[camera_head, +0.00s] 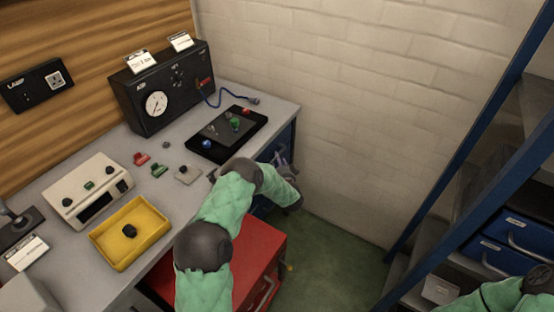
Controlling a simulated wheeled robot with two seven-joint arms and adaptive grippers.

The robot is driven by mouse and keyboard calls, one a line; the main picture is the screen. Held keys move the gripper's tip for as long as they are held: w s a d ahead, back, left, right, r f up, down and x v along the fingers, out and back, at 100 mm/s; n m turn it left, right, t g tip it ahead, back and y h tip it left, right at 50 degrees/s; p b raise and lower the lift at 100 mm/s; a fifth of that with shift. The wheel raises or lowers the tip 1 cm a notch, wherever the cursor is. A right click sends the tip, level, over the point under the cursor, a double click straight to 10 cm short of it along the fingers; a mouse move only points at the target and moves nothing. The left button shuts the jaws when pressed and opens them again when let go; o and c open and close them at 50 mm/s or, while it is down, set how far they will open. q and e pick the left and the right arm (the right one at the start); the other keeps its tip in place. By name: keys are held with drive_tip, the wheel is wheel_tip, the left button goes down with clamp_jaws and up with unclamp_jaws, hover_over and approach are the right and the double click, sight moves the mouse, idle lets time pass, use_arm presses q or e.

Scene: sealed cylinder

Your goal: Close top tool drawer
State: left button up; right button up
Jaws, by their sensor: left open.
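A blue drawer unit (291,141) stands under the right end of the grey workbench, largely hidden behind my left arm. I cannot tell how far any of its drawers stands out. A red cabinet or drawer (262,249) juts out below the bench's front edge, partly covered by my left arm; a handle shows on its front. My left gripper (284,161) is open and empty beside the blue unit, near the bench's front right corner. Whether it touches the unit is unclear. My right arm shows only at the bottom right corner; its gripper is out of view.
The workbench (191,155) holds a yellow tray (131,232), a cream control box (91,190), a black gauge box (168,87) and a dark panel (228,133). A blue-framed shelf (465,135) with blue bins (517,235) stands right. Green floor (335,255) is clear between.

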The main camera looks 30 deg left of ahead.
use_arm(q)
drive_tip(key=v, duration=0.9)
drive_tip(key=shift+s, duration=0.3)
drive_tip(key=shift+d+r, duration=0.1)
drive_tip(key=s+d+f+n+g+h, duration=0.4)
drive_tip(key=s+d+f+h, duration=0.6)
drive_tip(key=d+f, duration=0.4)
drive_tip(key=s+d+f+n+g+h, duration=0.3)
drive_tip(key=s+d, duration=0.4)
drive_tip(key=s, duration=0.5)
drive_tip(key=shift+d+f+g, duration=0.2)
drive_tip(key=shift+f+g, duration=0.15)
drive_tip(key=shift+g, duration=0.05)
drive_tip(key=s+d+n+g, duration=0.1)
drive_tip(key=s, duration=0.3)
drive_tip(key=s+d+n+g+h, duration=0.1)
drive_tip(key=s, duration=0.2)
drive_tip(key=s+d+n+g+h, duration=0.1)
drive_tip(key=s, duration=0.3)
drive_tip(key=shift+s+d+r+g, duration=0.3)
drive_tip(key=shift+d+g, duration=0.1)
drive_tip(key=shift+c, duration=0.3)
